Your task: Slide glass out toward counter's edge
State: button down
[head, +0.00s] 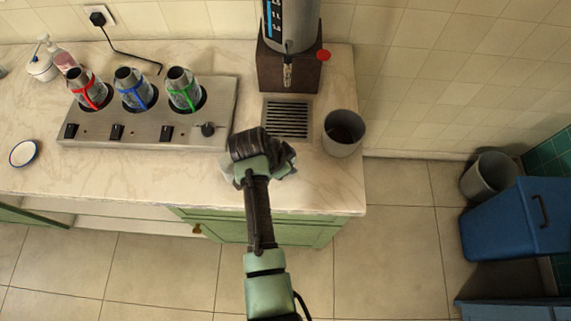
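My gripper (262,152) is over the marble counter (310,190), near its front edge and just in front of the samovar's drip grate. Its dark body hides its fingers, so I cannot see whether it is open or shut. A pale grey patch shows beside the gripper, and I cannot tell what it is. No glass can be clearly made out; anything under the gripper is hidden. A grey cylindrical container (343,134) with a dark inside stands upright at the counter's right edge, to the right of the grate and apart from my gripper.
The samovar (290,28) with a red-knobbed tap stands behind the drip grate (287,118). A metal burner unit (150,129) holds three pots with red, blue and green bands. A small white saucer (24,153) lies at left. A blue bin (515,220) stands on the floor.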

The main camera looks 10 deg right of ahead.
dwell(0.3)
jog(key=c, duration=0.9)
grip_release()
jog(key=shift+o, duration=0.2)
jog(key=shift+r, duration=0.1)
jog(key=b+v, duration=0.1)
jog(key=v, duration=1.1)
jog(key=shift+a+r, duration=0.15)
jog(key=shift+r, duration=0.2)
jog(key=shift+s, duration=0.15)
